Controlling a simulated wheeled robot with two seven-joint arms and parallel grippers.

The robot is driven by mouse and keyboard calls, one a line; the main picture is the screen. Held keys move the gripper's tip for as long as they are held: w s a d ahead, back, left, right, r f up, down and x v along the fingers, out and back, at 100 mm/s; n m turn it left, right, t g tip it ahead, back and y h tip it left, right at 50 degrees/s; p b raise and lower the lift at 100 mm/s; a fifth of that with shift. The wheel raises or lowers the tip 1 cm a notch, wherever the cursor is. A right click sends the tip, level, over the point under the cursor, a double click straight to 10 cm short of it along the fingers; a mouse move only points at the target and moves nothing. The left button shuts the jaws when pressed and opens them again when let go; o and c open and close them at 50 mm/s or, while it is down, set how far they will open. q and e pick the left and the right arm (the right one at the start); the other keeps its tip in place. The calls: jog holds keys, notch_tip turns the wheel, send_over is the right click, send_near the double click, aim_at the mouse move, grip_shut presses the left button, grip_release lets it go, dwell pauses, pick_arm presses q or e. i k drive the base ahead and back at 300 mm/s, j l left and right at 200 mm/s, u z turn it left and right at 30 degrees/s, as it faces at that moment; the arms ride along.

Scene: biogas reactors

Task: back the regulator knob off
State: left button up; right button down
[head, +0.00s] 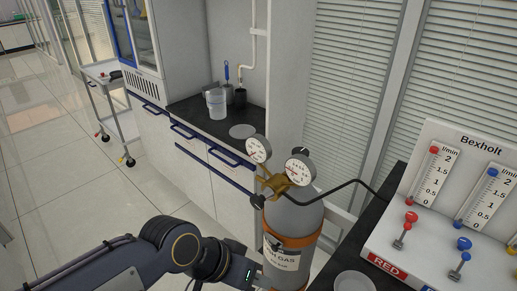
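The regulator (274,183) is brass with two round white gauges (258,149) and sits on top of a grey gas cylinder (292,220). A small dark knob (258,201) shows at the regulator's left side. My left arm comes in from the lower left, and its wrist is beside the cylinder's left side. My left gripper (257,235) shows only as a thin dark shape below the knob. Its fingers are too small and dark to tell whether they touch the knob or how far apart they are. My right gripper is out of view.
A black hose (335,187) runs from the regulator to the right. A white Bexholt flowmeter panel (450,190) with red and blue valves stands on a dark bench at right. A counter (190,110) with beakers is behind. An orange strap (300,240) circles the cylinder.

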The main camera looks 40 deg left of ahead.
aim_at(257, 201)
jog(key=j+u, duration=0.4)
jog(key=k+j+u, duration=0.1)
jog(key=j+u, duration=0.15)
jog(key=u, duration=0.15)
jog(key=j, duration=1.5)
jog(key=k+u, duration=0.05)
